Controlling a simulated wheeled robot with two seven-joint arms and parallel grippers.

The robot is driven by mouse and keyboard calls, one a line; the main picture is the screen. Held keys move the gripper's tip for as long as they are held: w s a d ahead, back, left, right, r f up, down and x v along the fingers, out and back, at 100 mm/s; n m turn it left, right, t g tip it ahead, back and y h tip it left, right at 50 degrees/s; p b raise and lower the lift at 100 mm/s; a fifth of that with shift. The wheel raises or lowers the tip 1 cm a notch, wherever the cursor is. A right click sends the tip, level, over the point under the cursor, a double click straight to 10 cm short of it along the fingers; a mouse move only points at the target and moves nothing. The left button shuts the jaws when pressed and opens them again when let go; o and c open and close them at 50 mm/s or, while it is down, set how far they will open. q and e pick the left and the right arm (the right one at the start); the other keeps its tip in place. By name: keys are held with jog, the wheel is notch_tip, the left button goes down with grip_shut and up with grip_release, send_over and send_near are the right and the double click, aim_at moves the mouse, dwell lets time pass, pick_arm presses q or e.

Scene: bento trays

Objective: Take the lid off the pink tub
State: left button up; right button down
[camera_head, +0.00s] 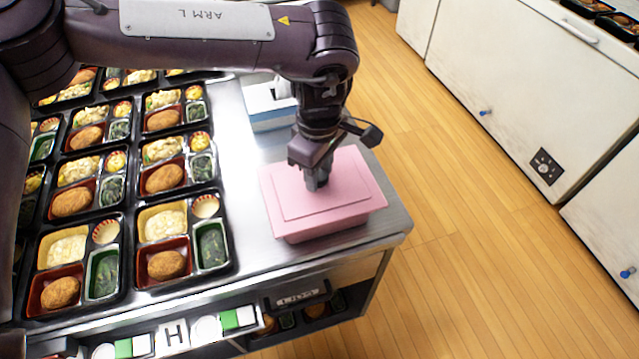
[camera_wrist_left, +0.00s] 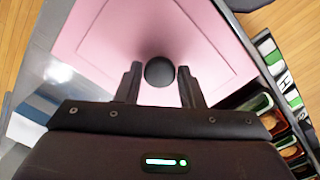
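The pink tub (camera_head: 322,233) stands at the right end of the steel counter with its pink lid (camera_head: 350,188) on. A round dark knob (camera_wrist_left: 160,71) shows at the middle of the lid in the left wrist view. My left gripper (camera_head: 316,183) points down over the lid's middle. In the left wrist view my left gripper (camera_wrist_left: 160,84) is open, one finger on each side of the knob, with a small gap on both sides. In the head view the gripper hides the knob. My right gripper is in neither view.
Several filled bento trays (camera_head: 128,240) cover the counter's left part. A blue and white box (camera_head: 270,113) stands behind the tub. Bare steel counter (camera_head: 248,250) lies between trays and tub.

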pick_arm(q)
jog(key=c, duration=0.5)
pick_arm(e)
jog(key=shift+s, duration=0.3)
pick_arm(q)
jog(key=shift+c, duration=0.2)
jog(key=shift+r, duration=0.15)
